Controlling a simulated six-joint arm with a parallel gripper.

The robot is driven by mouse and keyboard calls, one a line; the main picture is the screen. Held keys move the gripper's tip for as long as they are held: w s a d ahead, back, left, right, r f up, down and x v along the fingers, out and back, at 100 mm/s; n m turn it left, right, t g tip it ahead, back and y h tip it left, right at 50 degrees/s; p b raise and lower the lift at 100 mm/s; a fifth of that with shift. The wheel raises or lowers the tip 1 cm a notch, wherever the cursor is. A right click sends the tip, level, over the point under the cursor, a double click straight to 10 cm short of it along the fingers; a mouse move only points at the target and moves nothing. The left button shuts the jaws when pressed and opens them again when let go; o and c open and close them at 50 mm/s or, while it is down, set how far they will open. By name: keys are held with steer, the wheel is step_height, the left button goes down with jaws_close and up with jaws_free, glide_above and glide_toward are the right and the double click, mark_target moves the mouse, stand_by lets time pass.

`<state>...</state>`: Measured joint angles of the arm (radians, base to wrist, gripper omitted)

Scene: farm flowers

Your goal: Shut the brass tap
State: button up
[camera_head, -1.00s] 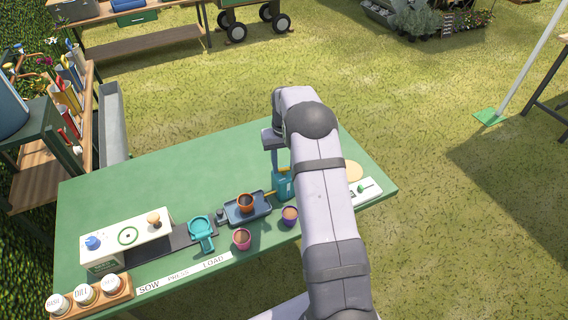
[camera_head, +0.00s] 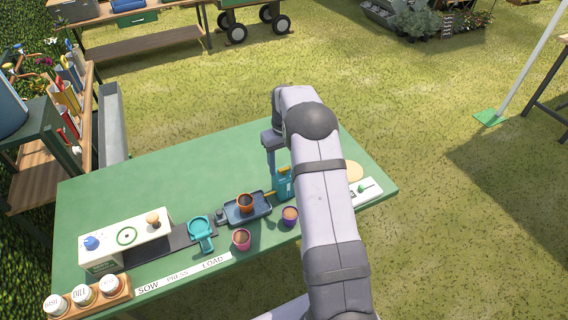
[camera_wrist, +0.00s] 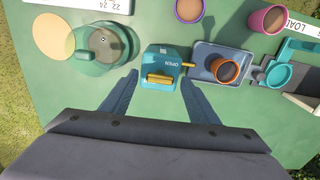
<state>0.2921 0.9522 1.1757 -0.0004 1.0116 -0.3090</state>
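The brass tap is a teal block (camera_wrist: 165,64) marked OPEN, with a brass lever (camera_wrist: 160,78) lying across its near face and a small brass spout (camera_wrist: 188,65) on its right side in the wrist view. In the head view the teal block (camera_head: 284,188) stands on the green table beside the grey tray, partly behind my arm. My gripper (camera_wrist: 159,80) is open, with one finger on each side of the block in the wrist view. The brass lever appears between the fingers, apart from both. In the head view my gripper (camera_head: 270,165) points down just behind the tap.
An orange pot (camera_wrist: 224,70) stands in the grey tray (camera_wrist: 208,53) beside the spout. A green watering can (camera_wrist: 103,42) stands close on the other side. Purple (camera_head: 290,214) and pink (camera_head: 241,237) pots stand along the table's front. The table's back left is clear.

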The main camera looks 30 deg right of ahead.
mark_target(283, 169)
step_height(283, 169, up, 7)
steer(key=b, duration=0.2)
steer(key=shift+f+b, duration=0.1)
steer(key=shift+b, duration=0.2)
steer(key=shift+r, duration=0.25)
stand_by(0.3)
steer(key=shift+s+a+r, duration=0.1)
steer(key=shift+s+a, duration=0.05)
steer(key=shift+a, duration=0.1)
steer(key=s+a, duration=0.5)
steer(key=s, duration=0.4)
steer(key=s+a+f, duration=0.1)
steer(key=s+a, duration=0.4)
steer(key=s, duration=0.5)
steer(key=s+a+f, duration=0.1)
steer(key=s+a, duration=0.4)
steer(key=s, duration=0.5)
steer(key=shift+s, duration=0.2)
